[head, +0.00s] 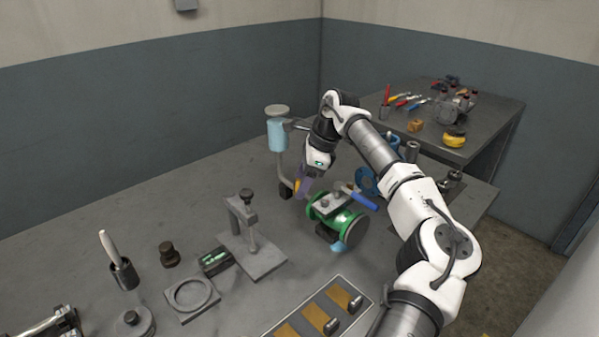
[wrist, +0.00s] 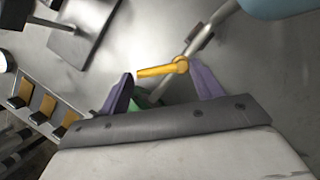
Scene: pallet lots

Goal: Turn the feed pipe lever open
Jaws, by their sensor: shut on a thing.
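The yellow lever (wrist: 158,71) sits on the thin grey feed pipe (wrist: 221,17) in the wrist view. Its round hub is at the right and its arm points left. My gripper (wrist: 160,74) has its purple fingers either side of the lever, shut on it with the lever spanning the gap. In the head view my gripper (head: 302,187) is low beside the feed stand with its light blue cup (head: 277,134). Only a bit of yellow shows there, and the fingers hide the rest.
A green valve body (head: 345,222) with a blue handle (head: 359,197) stands close to the right of my gripper. A grey press stand (head: 254,255) is to the left front. A tray (head: 280,318) with brass-coloured plates lies at the front. A second table (head: 478,135) holds tools.

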